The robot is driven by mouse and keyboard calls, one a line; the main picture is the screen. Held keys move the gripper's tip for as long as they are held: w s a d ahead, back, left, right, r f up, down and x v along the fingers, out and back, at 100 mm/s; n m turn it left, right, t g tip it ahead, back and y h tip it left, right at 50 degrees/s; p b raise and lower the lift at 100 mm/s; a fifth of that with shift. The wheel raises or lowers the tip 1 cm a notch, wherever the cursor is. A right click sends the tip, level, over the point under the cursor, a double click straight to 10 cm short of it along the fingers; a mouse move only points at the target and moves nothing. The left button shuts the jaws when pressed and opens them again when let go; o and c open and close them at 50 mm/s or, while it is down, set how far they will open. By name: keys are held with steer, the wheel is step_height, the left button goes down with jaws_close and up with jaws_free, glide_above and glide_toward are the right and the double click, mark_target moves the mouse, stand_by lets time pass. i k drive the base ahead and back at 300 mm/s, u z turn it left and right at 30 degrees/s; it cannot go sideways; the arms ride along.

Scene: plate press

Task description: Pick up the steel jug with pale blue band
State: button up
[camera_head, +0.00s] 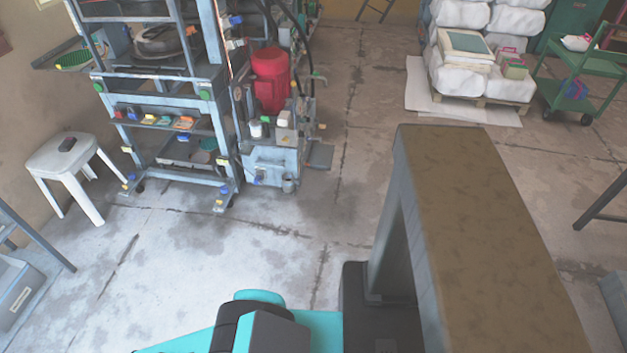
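I cannot make out a steel jug with a pale blue band for certain. A small grey vessel (289,184) stands low beside the foot of the press; it is too small to tell whether it is a jug or has a band. My gripper is not in view. Teal and black parts of my own body show along the bottom edge.
The blue-grey press (207,82) with a red cylinder (270,80) stands at upper left. A white stool (62,156) is left of it. White sacks (461,80) on a pallet and a green cart (582,63) stand at back right. The middle floor is clear.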

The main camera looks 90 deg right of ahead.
mark_target(288, 186)
steer(key=u, duration=0.5)
steer(key=k, duration=0.15)
steer(key=z, duration=1.95)
steer(key=k, duration=0.7)
steer(key=u, duration=0.3)
steer(key=i, duration=1.7)
steer(key=z, duration=0.25)
